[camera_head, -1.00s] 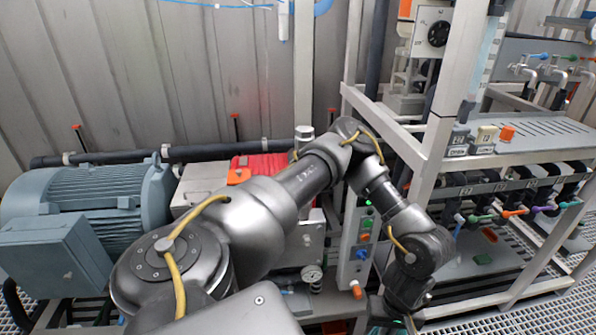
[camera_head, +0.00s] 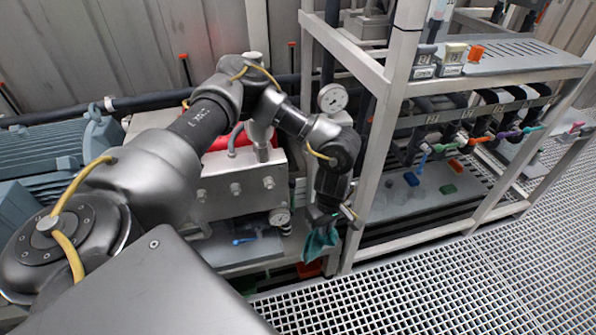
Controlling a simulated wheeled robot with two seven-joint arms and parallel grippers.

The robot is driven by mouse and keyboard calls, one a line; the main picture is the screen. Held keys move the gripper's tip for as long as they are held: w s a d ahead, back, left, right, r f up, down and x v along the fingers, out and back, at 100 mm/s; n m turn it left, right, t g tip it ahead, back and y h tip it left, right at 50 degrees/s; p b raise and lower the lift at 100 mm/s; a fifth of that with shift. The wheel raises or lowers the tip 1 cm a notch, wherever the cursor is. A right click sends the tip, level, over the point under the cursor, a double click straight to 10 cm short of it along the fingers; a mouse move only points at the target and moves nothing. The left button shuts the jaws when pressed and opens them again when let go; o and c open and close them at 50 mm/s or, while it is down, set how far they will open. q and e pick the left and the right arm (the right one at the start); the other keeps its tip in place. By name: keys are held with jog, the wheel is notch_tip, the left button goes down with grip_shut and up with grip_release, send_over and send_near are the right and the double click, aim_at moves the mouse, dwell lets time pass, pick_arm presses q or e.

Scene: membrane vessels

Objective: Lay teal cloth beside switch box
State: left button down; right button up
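The teal cloth (camera_head: 320,246) hangs in loose folds below my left gripper (camera_head: 328,217). The gripper is dark and small in the picture; its fingers look closed on the cloth's upper part. The cloth hangs beside the lower end of the rack's front post, in front of the lower shelf. I cannot tell whether its lower edge touches anything. I cannot make out a switch box; the spot where a grey panel with coloured buttons showed earlier is behind my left forearm. My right gripper is not in view.
A metal rack (camera_head: 375,168) with coloured valve handles stands right of the cloth. A grey block (camera_head: 238,186) with gauges is to the left. A blue-handled tool (camera_head: 244,240) lies on the lower shelf. Open grating floor (camera_head: 450,290) spreads in front.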

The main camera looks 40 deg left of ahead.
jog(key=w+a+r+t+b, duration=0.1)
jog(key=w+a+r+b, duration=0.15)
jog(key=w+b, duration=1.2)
pick_arm(q)
jog(key=w+a+f+n+b, duration=0.3)
jog(key=w+a+f+n, duration=0.3)
jog(key=a+f, duration=0.4)
jog(key=w+a+f+n+b, duration=0.3)
jog(key=w+a+f+n, duration=0.35)
jog(key=a+f, duration=0.35)
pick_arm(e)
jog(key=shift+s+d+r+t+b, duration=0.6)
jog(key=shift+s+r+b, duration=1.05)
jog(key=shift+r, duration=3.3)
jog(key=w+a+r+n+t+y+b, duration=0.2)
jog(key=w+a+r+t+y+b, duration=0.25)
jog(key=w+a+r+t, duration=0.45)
pick_arm(q)
notch_tip(320, 180, down, 10)
jog(key=b, duration=0.1)
jog(key=shift+w+b, duration=0.15)
jog(key=shift+b, duration=0.15)
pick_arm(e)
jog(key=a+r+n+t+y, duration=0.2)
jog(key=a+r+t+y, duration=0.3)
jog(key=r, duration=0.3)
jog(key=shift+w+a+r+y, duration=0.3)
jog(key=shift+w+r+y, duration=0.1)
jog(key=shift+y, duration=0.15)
